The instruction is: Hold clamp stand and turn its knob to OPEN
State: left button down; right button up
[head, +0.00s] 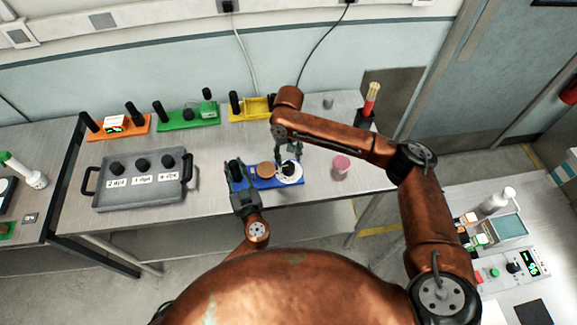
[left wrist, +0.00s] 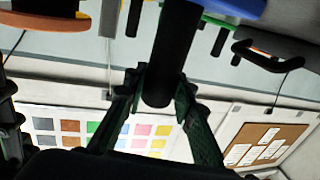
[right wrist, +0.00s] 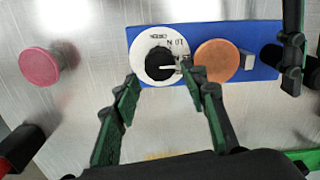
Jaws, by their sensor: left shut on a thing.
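The clamp stand is a blue base (head: 262,184) near the table's front edge, with a black post at its left end, a copper disc (head: 266,170) and a white dial (head: 297,176). My left gripper (head: 238,184) is shut on the black post; in the left wrist view the post (left wrist: 176,45) stands between its fingers. The dial's black knob (right wrist: 158,66) has a white pointer line aimed right in the right wrist view. My right gripper (right wrist: 162,78) is open, its fingertips on either side of the knob; contact is unclear. The dial's lettering is partly covered by a finger.
A pink round button (head: 341,162) stands right of the base. A grey tray (head: 142,203) with black knobs is left. Orange (head: 118,127), green (head: 186,120) and yellow (head: 256,107) modules line the back. A black holder (head: 366,118) with a red-and-yellow item is back right.

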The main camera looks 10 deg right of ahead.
aim_at(288, 165)
notch_tip(288, 165, down, 6)
jog(key=shift+f, duration=0.25)
jog(key=shift+c, duration=0.7)
jog(key=c, duration=0.7)
jog(key=shift+c, duration=0.2)
